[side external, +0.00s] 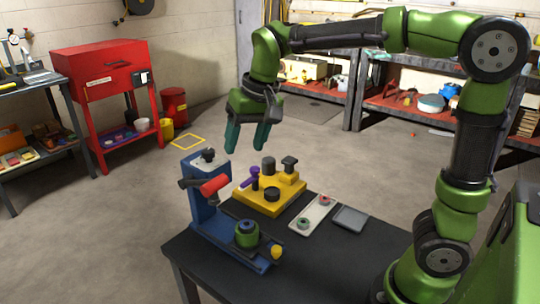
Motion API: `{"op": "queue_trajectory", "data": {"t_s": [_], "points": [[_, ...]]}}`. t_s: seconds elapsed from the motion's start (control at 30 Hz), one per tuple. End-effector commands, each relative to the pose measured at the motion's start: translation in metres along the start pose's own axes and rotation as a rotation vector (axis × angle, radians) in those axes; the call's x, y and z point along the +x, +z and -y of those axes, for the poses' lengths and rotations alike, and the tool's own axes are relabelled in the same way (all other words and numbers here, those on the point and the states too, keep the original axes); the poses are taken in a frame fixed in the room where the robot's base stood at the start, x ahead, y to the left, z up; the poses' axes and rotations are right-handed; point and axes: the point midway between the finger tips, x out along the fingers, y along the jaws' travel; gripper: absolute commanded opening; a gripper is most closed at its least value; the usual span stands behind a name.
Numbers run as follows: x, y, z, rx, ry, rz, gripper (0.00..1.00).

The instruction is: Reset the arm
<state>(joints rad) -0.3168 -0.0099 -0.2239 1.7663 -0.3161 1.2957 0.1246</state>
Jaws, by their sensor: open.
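My gripper (247,138) hangs above the back edge of the dark table (345,265), fingers pointing down. Its two teal fingers are apart with nothing between them. Below it, a blue fixture (206,212) with a red-ended handle (214,186) stands at the table's left side, with a green and dark round part (247,234) on its base. Beside it, a yellow block (270,202) carries several dark cylindrical pieces and a purple piece (250,176). My gripper touches none of these. I cannot make out any tags on the motors.
A pale tray (312,213) with small round parts, one greenish and one red, lies right of the yellow block. A grey flat tray (350,218) lies beside it. The table's front right is bare. A red cabinet (105,75) and shelves stand well behind.

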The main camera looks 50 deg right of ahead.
Motion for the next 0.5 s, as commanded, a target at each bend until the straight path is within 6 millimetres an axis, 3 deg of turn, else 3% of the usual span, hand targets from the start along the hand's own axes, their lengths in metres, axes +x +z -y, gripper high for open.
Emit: {"op": "queue_trajectory", "data": {"t_s": [0.1, 0.3, 0.5], "points": [[-0.006, 0.043, -0.019, -0.059, -0.106, -0.048, 0.58], [-0.003, 0.109, -0.048, -0.101, -0.205, -0.16, 0.58], [-0.004, 0.141, -0.067, -0.071, -0.225, -0.236, 0.58]]}}
